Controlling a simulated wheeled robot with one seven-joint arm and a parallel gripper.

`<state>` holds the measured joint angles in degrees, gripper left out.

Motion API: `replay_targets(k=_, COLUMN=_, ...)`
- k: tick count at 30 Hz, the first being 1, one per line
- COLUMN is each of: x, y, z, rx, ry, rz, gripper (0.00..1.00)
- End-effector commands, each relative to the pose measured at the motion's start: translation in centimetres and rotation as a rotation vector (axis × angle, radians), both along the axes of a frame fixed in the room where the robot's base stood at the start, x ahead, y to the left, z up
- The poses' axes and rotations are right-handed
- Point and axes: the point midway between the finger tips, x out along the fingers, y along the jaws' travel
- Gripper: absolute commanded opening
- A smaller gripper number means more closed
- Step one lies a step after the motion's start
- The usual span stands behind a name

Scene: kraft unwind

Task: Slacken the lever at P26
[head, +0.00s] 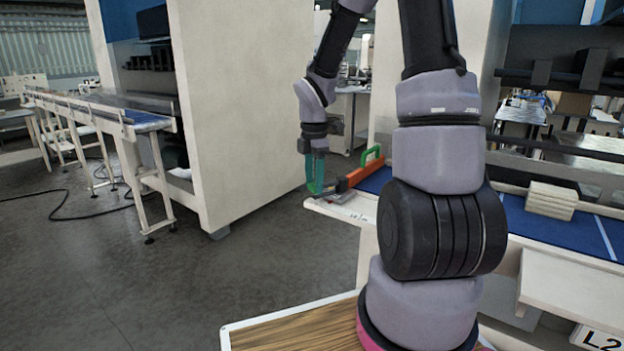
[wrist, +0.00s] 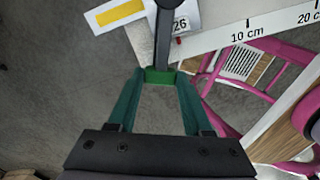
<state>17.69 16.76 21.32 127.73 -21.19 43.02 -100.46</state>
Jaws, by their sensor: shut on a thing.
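The lever is a dark bar (wrist: 163,38) with a green end (wrist: 160,76), seen in the wrist view. Beside it is a white label whose visible characters read "26" (wrist: 181,25); the rest of that label is hidden behind the bar. My gripper (wrist: 159,78) has two teal fingers, and their tips are shut on the lever's green end. In the head view my gripper (head: 315,187) points down at the near left corner of the blue-topped table. An orange bar (head: 362,172) with a green handle (head: 375,152) and a dark block (head: 343,184) lies just right of it.
A white ruler strip (wrist: 247,36) marked in centimetres runs along the table edge in the wrist view. A stack of pale blocks (head: 551,199) sits on the blue table top (head: 598,229) to the right. A large cream cabinet (head: 240,100) stands left, with open grey floor (head: 280,258) in front.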

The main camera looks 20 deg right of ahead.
Motion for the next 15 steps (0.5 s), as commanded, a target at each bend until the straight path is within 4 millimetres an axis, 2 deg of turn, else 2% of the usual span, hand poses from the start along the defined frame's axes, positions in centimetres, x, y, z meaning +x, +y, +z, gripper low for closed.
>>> replay_targets(k=15, x=-0.54, y=-0.17, z=0.03, rx=-0.001, ry=-0.001, rz=0.068, gripper=0.0)
